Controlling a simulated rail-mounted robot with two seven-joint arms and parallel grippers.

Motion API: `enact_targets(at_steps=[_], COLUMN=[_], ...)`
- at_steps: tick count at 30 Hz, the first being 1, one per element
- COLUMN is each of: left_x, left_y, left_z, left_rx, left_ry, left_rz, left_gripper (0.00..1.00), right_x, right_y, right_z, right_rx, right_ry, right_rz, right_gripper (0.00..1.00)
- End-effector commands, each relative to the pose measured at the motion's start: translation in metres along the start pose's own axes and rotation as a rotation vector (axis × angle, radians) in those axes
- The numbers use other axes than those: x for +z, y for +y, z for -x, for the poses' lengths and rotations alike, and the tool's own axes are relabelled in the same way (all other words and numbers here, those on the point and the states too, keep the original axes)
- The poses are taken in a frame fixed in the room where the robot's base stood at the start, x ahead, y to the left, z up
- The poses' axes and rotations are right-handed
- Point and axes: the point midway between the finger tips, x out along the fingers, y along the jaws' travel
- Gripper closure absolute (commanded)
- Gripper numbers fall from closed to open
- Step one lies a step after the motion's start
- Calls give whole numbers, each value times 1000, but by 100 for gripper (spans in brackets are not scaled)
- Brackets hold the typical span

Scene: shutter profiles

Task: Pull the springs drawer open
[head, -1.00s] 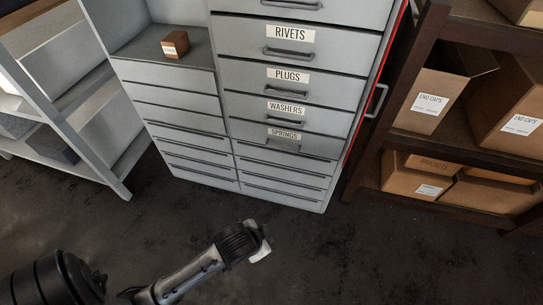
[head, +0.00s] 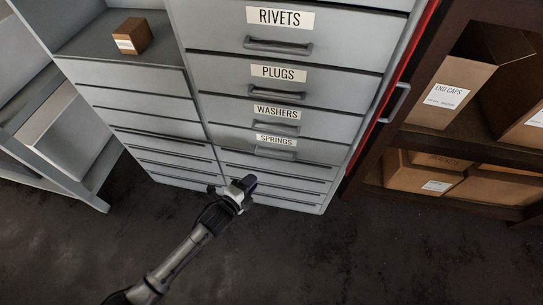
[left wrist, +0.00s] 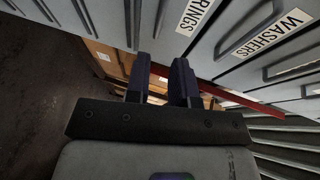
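The springs drawer (head: 235,138) is a grey front low in the cabinet, with a white SPRINGS label and a bar handle (head: 275,154) below the label. It looks shut, flush with its neighbours. My left gripper (head: 246,183) is below and slightly left of that handle, in front of the lower drawers and apart from the handle. In the left wrist view its two dark fingers (left wrist: 160,78) stand apart with nothing between them, so it is open. Part of the SPRINGS label (left wrist: 193,14) shows at the top there. My right gripper is in neither view.
The washers (head: 277,111), plugs (head: 278,72) and rivets (head: 279,17) drawers lie above. A small brown box (head: 132,36) sits on the ledge at left. A dark shelf with cardboard boxes (head: 443,90) stands at right. The floor in front is clear.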

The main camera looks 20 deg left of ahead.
Motion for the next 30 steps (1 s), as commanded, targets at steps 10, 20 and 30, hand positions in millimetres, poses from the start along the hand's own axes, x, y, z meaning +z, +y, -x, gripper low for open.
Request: enact_targets(at_steps=[10, 20, 30], left_x=[1, 1, 0], left_y=[2, 3, 0], left_z=[-46, -104, -134], left_rx=[-3, -1, 1], left_ry=[-2, -2, -1], left_rz=[-24, -22, -21], left_gripper=[77, 77, 77], right_x=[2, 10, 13], right_y=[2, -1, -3], right_z=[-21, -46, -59], right_rx=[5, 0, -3], right_ry=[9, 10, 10], right_rz=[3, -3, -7], right_gripper=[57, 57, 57])
